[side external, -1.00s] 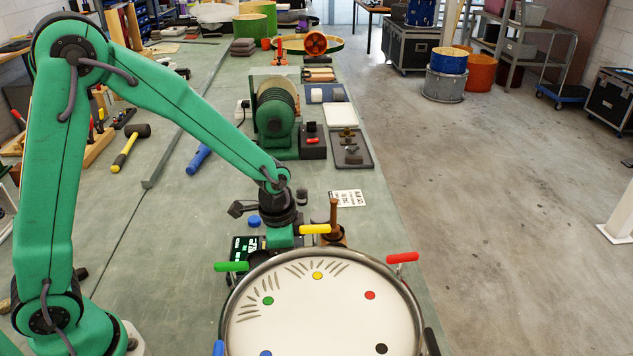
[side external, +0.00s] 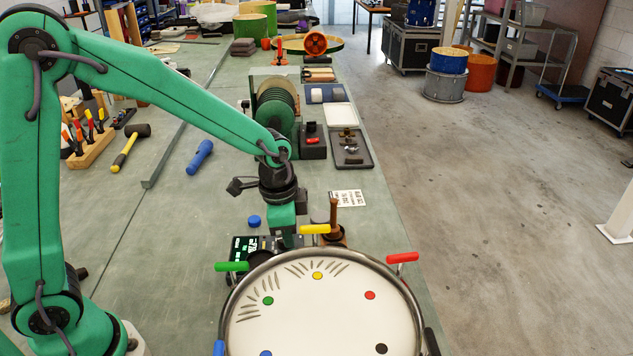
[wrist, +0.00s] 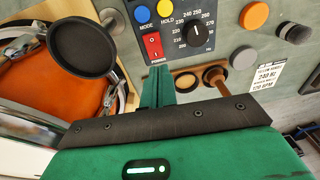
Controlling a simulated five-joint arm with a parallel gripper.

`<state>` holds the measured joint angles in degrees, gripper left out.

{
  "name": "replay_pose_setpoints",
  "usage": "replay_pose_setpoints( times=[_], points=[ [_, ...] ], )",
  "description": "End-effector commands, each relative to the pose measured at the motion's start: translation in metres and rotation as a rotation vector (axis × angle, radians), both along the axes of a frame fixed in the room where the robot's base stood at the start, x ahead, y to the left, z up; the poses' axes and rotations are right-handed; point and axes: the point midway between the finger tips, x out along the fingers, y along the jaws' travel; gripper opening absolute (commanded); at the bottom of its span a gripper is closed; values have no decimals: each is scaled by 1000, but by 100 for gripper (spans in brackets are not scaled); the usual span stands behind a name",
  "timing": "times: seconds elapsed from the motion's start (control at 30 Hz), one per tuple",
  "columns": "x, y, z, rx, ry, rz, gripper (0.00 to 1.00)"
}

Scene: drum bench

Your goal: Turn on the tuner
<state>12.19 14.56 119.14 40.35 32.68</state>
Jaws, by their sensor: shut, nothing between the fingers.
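The tuner (side external: 246,248) stands behind the drum in the side view, its small display lit with green marks. In the wrist view its grey panel (wrist: 222,60) shows a red rocker power switch (wrist: 152,44), a black dial (wrist: 198,28), and blue and yellow buttons. My gripper (side external: 290,240) points down over the tuner's right part, its tips partly hidden behind the drum's yellow lug. In the wrist view my gripper (wrist: 158,72) is shut and empty, its green fingertips just below the switch. I cannot tell whether they touch the panel.
The drum (side external: 320,305) with coloured lugs stands close in front. A wooden-handled tool (side external: 334,216) stands right of my gripper, with a printed card (side external: 347,198) behind it. A black round pad (wrist: 82,47) lies left of the switch.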

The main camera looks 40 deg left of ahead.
Motion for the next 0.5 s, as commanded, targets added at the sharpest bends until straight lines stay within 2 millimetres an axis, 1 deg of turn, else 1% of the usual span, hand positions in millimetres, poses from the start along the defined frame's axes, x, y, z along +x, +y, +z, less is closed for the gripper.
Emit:
replay_pose_setpoints(
  times=[0.03, 0.2, 0.4, 0.5],
  points=[
    [2, -1, 10, -1, -6, 0, 0],
    [4, -4, 39, -2, -5, 0, 0],
    [6, -6, 68, -2, -2, 0, 0],
    [7, -7, 78, -2, -2, 0, 0]
  ],
)
